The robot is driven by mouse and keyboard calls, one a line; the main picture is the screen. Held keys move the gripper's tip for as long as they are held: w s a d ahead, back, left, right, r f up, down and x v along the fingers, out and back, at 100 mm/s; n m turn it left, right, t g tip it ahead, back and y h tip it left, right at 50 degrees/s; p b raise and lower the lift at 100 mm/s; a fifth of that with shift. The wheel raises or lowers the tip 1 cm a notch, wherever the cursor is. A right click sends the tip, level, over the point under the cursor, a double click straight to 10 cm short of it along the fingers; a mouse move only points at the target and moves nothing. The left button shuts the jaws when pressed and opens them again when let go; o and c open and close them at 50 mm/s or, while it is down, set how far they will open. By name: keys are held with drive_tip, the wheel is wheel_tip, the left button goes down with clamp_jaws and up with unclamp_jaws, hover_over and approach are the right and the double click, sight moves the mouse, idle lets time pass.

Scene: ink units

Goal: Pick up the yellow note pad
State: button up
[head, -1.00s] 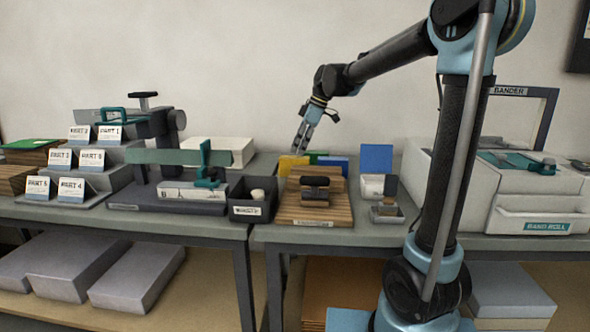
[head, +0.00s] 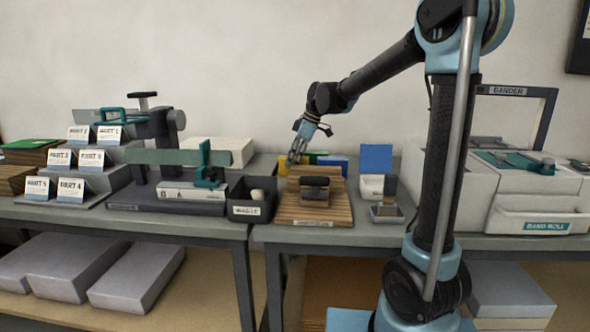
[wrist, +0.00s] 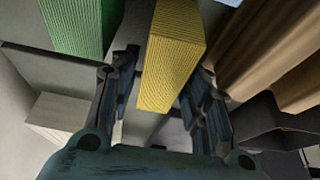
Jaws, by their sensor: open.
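The yellow note pad (head: 283,164) stands at the back of the right table, behind the wooden board, partly hidden by my gripper. In the wrist view the yellow pad (wrist: 174,50) shows its ridged face between my two fingers, running up out of the frame. My gripper (head: 298,158) is tilted downward at the pads in the head view. In the wrist view my gripper (wrist: 162,68) is open, with a finger on each side of the yellow pad. I cannot tell whether a finger touches it.
A green pad (wrist: 80,25) is left of the yellow one in the wrist view. A blue pad (head: 340,160) is to the right in the head view. The wooden board (head: 289,209) with a dark-handled block (head: 315,190) stands in front. A black waste bin (head: 249,210) is left.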

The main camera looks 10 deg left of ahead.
drive_tip(key=shift+f, duration=0.25)
idle(0.4)
drive_tip(key=c, duration=0.9)
